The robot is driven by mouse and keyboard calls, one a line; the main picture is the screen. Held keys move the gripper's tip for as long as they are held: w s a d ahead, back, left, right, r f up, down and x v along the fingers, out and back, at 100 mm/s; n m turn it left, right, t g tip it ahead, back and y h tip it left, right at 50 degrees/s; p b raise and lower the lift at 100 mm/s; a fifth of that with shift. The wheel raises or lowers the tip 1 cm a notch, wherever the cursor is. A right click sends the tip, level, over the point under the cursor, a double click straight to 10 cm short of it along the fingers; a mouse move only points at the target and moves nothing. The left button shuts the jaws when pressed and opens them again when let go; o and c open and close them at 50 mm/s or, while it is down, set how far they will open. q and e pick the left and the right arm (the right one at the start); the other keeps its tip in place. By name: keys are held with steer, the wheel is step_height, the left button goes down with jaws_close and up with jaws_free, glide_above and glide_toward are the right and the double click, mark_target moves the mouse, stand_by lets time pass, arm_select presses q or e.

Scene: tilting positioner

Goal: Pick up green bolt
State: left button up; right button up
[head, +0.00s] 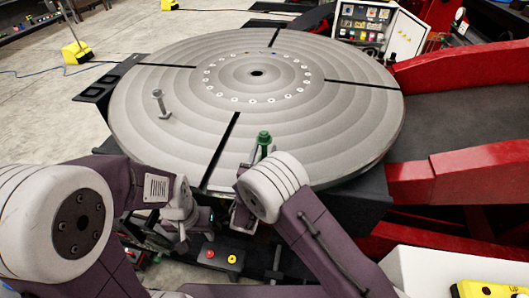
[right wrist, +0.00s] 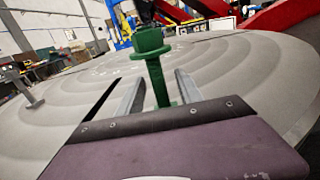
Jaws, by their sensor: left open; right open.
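The green bolt (head: 264,136) stands upright, head up, on the near part of the round grey turntable (head: 330,125). In the right wrist view the green bolt (right wrist: 152,48) rises between the two fingers of my right gripper (right wrist: 160,80). The fingers are apart, one on each side of its shank, with a visible gap. In the head view my right gripper (head: 262,153) is at the bolt, partly hidden behind my wrist. My left gripper (head: 182,234) is open and empty, low in front of the turntable's near edge.
A grey bolt (head: 160,104) stands on the turntable's left part, clear of both grippers. Dark slots cut the disc, and a ring of holes circles its centre. A control panel with red and yellow buttons (head: 221,257) lies below the near edge. Red frame parts (head: 460,175) rise at right.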

steer(key=w, duration=0.4)
steer(key=shift+d, duration=0.35)
steer(key=shift+s, duration=0.15)
jaws_close()
stand_by(0.8)
